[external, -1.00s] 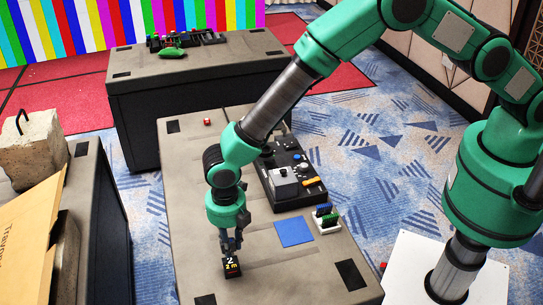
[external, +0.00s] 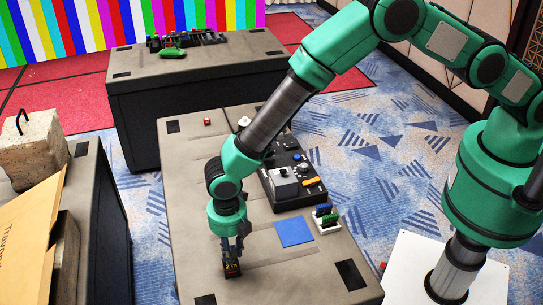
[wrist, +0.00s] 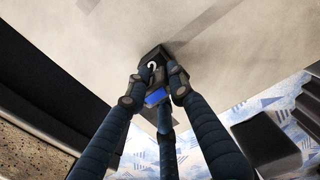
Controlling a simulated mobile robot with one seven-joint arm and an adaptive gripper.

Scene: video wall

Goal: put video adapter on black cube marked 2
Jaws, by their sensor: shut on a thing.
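In the wrist view my gripper (wrist: 156,88) is shut on a small dark item with a blue end, apparently the video adapter (wrist: 157,97). I cannot tell whether the adapter touches the cube.
A blue square (external: 293,232), a white holder with blue and green connectors (external: 326,222) and a black control panel (external: 283,192) lie to the right on the same case. A small red cube (external: 207,121) is at the back. The case top left of the panel is clear.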

